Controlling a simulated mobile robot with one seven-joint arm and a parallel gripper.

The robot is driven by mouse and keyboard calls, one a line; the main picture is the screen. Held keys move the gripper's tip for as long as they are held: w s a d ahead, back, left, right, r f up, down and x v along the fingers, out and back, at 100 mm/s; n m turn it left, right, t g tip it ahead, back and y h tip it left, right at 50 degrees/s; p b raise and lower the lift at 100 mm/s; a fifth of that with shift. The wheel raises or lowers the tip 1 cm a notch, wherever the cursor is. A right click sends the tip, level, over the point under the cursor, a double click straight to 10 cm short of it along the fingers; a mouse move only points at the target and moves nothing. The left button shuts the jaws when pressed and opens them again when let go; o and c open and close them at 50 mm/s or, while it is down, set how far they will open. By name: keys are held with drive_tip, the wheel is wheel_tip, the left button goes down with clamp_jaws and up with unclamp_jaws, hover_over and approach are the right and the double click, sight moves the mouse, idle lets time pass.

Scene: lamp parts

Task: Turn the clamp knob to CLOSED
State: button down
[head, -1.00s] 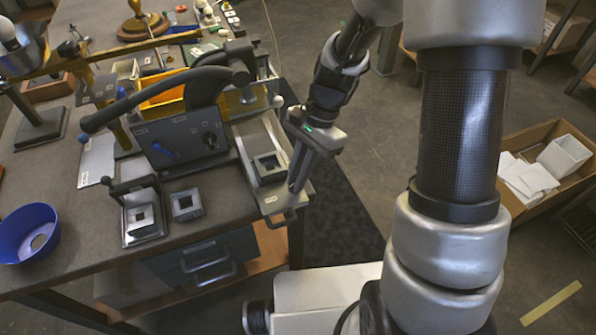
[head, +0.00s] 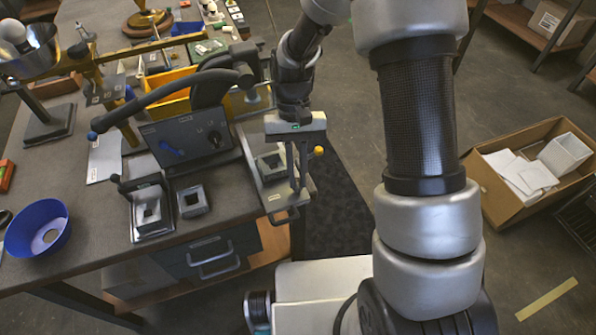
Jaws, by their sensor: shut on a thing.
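The clamping machine has a dark grey front panel (head: 190,140) on the bench. A small black knob (head: 213,137) with pale marks around it sits on the panel, with a blue lever (head: 172,149) to its left. I cannot read the knob's marks. My gripper (head: 298,184) points down over the right end of the bench, above the sliding tray (head: 277,201), well to the right of the black knob. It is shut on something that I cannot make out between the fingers. A yellow ball (head: 319,150) shows just right of the fingers; whether it belongs to the held thing is unclear.
A long dark handle arches over the machine, before a yellow bin (head: 170,103). A square grey part (head: 193,201) and a fixture (head: 147,212) stand in front of the panel. A blue bowl (head: 38,230) is at the left. A cardboard box (head: 490,205) is on the floor at right.

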drive_tip(key=shift+a+n+h, duration=0.1)
drive_tip(key=shift+n+h, duration=0.5)
drive_tip(key=shift+n, duration=1)
drive_tip(key=c, duration=1.8)
unclamp_jaws()
drive_tip(key=shift+r, duration=0.1)
drive_tip(key=p+v, duration=0.1)
drive_tip(key=v, duration=1.6)
drive_tip(key=shift+r, duration=0.2)
drive_tip(key=shift+s+a, duration=0.1)
